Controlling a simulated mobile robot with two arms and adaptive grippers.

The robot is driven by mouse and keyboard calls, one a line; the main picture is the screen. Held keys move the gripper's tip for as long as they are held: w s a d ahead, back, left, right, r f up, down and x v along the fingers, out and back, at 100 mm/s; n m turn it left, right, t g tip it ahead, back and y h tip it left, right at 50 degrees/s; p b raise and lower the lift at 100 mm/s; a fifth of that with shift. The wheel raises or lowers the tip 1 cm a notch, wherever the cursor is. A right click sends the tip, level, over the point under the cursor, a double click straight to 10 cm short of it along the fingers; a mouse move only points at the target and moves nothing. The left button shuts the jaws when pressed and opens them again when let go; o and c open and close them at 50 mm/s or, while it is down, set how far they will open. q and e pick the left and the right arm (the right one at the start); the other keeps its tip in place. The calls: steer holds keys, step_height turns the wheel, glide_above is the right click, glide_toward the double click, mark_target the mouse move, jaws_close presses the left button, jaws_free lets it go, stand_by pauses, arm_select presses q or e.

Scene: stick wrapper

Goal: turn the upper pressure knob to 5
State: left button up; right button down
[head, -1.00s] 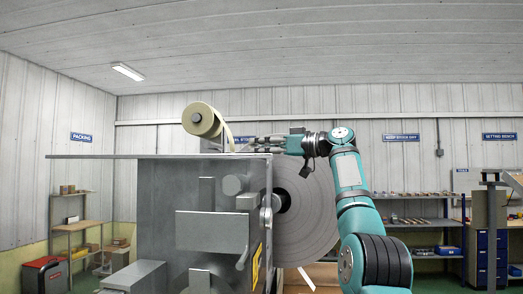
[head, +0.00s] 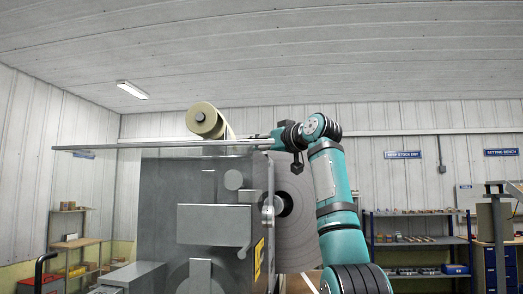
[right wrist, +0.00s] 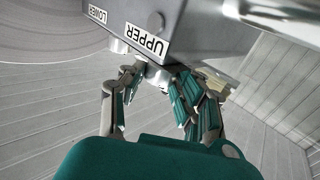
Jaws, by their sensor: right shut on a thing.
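In the right wrist view my right gripper (right wrist: 157,76) has its fingers around the grey upper pressure knob (right wrist: 155,72), just beside the white UPPER label (right wrist: 147,42). The fingers are closed on the knob and cover much of it. Its scale and setting cannot be read. The LOWER label (right wrist: 97,14) is to the left, with a second knob (right wrist: 117,46) near it. In the head view my right arm reaches to the machine (head: 215,205) at its upper right; the fingers are hidden there. My left gripper is not in view.
A large grey reel (head: 298,215) stands at the machine's right side. A flat plate (head: 100,147) juts left from its top, with a cream roll (head: 203,120) above. Shelves (head: 415,240) stand at the back right. Another shelf (head: 70,243) is at the left.

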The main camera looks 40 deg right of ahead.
stand_by(0.3)
steer(key=c, duration=0.9)
jaws_free()
steer(key=shift+c, duration=0.2)
steer(key=s+a, duration=0.1)
steer(key=s, duration=1.1)
steer(key=shift+a, duration=0.15)
steer(key=shift+f, duration=0.1)
